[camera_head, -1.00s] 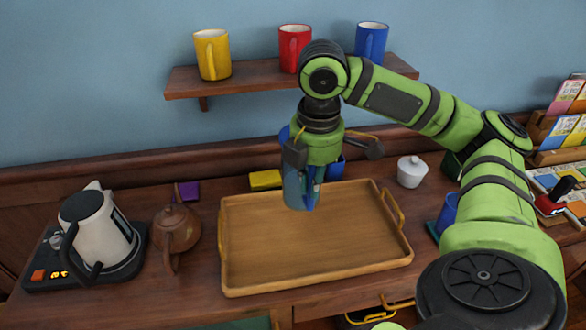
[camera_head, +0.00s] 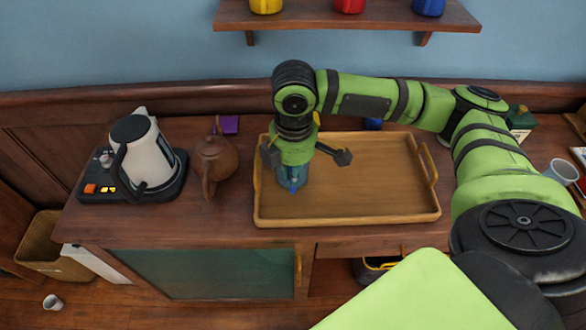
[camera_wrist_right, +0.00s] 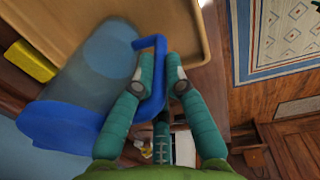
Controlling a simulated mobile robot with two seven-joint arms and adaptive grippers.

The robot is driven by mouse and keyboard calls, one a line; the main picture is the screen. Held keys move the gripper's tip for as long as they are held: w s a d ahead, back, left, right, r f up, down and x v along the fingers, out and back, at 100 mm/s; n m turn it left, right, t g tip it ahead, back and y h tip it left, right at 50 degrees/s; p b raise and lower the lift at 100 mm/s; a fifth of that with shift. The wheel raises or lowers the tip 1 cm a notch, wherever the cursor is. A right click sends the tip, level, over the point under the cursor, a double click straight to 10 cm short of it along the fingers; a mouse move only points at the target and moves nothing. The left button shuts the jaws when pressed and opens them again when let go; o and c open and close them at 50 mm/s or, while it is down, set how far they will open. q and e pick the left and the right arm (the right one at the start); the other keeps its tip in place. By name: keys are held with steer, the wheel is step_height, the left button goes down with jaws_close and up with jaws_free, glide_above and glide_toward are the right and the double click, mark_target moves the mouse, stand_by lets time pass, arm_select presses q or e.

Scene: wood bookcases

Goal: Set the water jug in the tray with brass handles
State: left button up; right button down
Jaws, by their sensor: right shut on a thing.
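The wooden tray with brass handles (camera_head: 375,218) lies on the dark wood cabinet top. The water jug (camera_head: 292,178), clear bluish with blue parts, is over the left part of the tray, mostly hidden by my right gripper (camera_head: 293,160). In the right wrist view the jug's see-through body (camera_wrist_right: 105,50) and its blue handle (camera_wrist_right: 158,95) show. My right gripper's fingers (camera_wrist_right: 159,75) are shut on the handle. The tray floor (camera_wrist_right: 60,20) lies behind the jug there. I cannot tell whether the jug's base touches the tray. My left gripper is not in view.
A kettle (camera_head: 153,160) on its black base and a brown teapot (camera_head: 216,160) stand left of the tray. A purple item (camera_head: 229,124) lies behind them. A wall shelf (camera_head: 345,17) holds mugs above. The tray's middle and right are clear.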

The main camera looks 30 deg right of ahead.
steer(key=shift+f, duration=0.1)
steer(key=c, duration=1.3)
jaws_free()
steer(key=shift+f, duration=0.1)
steer(key=r, duration=1.2)
steer(key=shift+s+a+r, duration=0.15)
steer(key=shift+s, duration=0.15)
